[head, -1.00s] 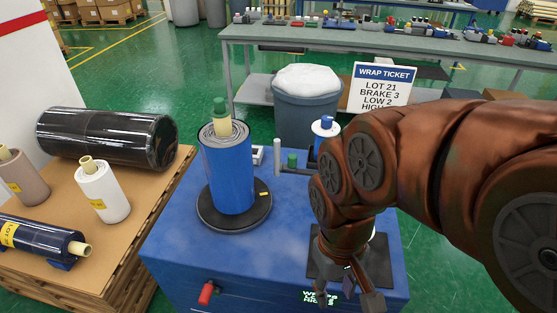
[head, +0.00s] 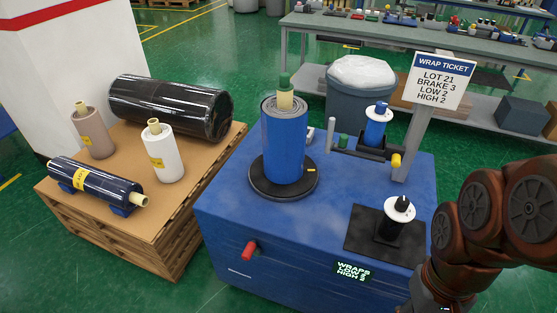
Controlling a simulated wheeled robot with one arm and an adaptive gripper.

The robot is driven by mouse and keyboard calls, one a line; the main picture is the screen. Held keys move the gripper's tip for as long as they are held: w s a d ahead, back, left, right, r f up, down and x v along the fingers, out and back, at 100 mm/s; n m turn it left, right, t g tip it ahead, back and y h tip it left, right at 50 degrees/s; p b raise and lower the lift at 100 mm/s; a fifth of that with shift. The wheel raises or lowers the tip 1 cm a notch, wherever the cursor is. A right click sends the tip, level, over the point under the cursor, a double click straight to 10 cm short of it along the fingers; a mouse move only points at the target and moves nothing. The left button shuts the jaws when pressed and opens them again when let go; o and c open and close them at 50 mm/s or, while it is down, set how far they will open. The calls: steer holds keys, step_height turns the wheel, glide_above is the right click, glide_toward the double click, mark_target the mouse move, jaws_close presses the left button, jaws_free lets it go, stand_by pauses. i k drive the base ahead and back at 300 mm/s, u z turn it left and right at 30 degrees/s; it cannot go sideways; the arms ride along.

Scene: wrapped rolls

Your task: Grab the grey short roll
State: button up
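A short grey-brown roll (head: 95,134) with a pale core and a yellow label stands upright at the back left of the cardboard-topped pallet (head: 112,213) in the head view. A white roll (head: 163,158) stands to its right, and a dark blue roll (head: 97,186) lies on cradles in front. My arm hangs at the lower right, far from these rolls and across the blue machine. Its end runs out of the bottom of the picture, so my gripper's fingers are hidden.
A large black roll (head: 170,105) lies behind the short ones. The blue machine (head: 225,215) carries a tall blue roll (head: 284,145) on a turntable, between my arm and the pallet. A ticket sign (head: 441,80) stands on its far side. Green floor shows around.

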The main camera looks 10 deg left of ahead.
mark_target(284, 116)
steer(key=z, duration=0.1)
steer(key=k, duration=0.25)
steer(key=u, duration=0.75)
steer(key=i, duration=0.45)
steer(key=u, duration=2.15)
steer(key=k, duration=0.55)
steer(key=z, duration=1.2)
steer(key=i, duration=0.5)
